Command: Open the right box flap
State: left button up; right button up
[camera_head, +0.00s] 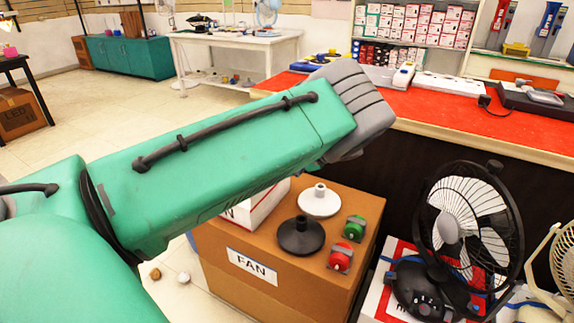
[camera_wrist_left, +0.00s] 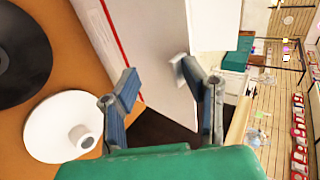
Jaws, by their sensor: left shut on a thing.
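A white box (camera_head: 258,207) with red lettering lies on the brown FAN box in the head view, mostly hidden behind my green left arm. In the left wrist view, the white box (camera_wrist_left: 88,22) shows a red line along its edge, with a pale panel beside it. My left gripper (camera_wrist_left: 155,80) has one finger on each side of that pale panel and is shut on the box flap. Exactly where the fingers touch the flap is hard to see. The left gripper is hidden in the head view. My right gripper is not in view.
The brown FAN box (camera_head: 292,277) also bears a black disc (camera_head: 301,236), a white disc (camera_head: 320,201), and green (camera_head: 355,228) and red (camera_head: 341,257) parts. A black fan (camera_head: 468,225) stands to its right. A red-topped counter (camera_head: 455,115) is behind. The floor at left is largely clear.

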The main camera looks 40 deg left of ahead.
pick_arm(q)
jog(key=shift+s+a+f, duration=0.1)
jog(key=shift+s+f, duration=0.15)
jog(key=shift+f, duration=0.15)
jog(key=v, duration=1.2)
jog(key=shift+w+r, duration=0.35)
jog(key=shift+r, duration=0.05)
jog(key=shift+a, duration=0.1)
